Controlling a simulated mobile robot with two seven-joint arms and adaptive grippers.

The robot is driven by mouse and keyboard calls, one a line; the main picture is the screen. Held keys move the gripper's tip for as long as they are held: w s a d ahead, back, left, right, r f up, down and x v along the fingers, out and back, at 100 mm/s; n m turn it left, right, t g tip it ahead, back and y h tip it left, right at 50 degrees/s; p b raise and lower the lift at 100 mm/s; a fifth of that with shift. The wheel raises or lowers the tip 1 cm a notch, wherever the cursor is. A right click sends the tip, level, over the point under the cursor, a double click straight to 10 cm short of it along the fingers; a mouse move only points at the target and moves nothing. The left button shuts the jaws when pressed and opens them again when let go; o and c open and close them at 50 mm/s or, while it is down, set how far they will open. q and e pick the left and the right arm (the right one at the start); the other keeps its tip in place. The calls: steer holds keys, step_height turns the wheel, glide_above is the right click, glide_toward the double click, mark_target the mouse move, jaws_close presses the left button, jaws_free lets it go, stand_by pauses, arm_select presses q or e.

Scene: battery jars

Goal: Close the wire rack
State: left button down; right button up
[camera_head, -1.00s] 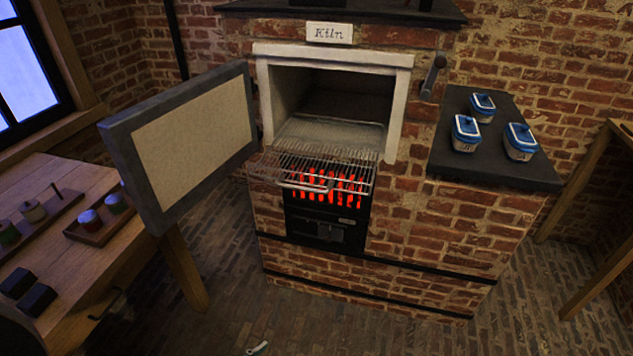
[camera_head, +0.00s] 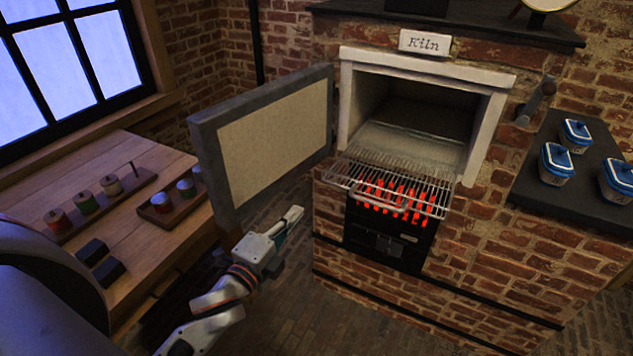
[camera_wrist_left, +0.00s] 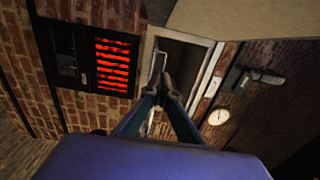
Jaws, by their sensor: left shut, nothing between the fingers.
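The wire rack (camera_head: 432,190) is a metal grid that sticks out of the open kiln mouth, above the glowing red grate (camera_head: 400,197). Its front has a handle bar (camera_head: 380,200). My left gripper (camera_head: 296,217) is shut and empty, in front of the kiln, left of the rack and below the open kiln door (camera_head: 268,140). In the left wrist view the gripper fingers (camera_wrist_left: 163,83) are together and point toward the kiln opening (camera_wrist_left: 182,55), with part of the rack behind them. My right gripper is not in view.
The kiln door stands swung open to the left, close to my left arm. A wooden table (camera_head: 130,220) with small jars on trays and dark blocks is at the left. Blue-lidded jars (camera_head: 557,163) stand on the dark ledge (camera_head: 550,205) at the right. Floor before the kiln is clear.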

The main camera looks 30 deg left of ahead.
arm_select(q)
glide_toward(336, 167)
steer(key=shift+w+r+p, duration=0.1)
steer(key=shift+r+p, duration=0.2)
steer(key=shift+r, duration=0.2)
steer(key=w, duration=0.5)
steer(key=w+b, duration=0.1)
steer(key=w, duration=0.4)
steer(key=shift+d, duration=0.2)
steer(key=shift+s, duration=0.15)
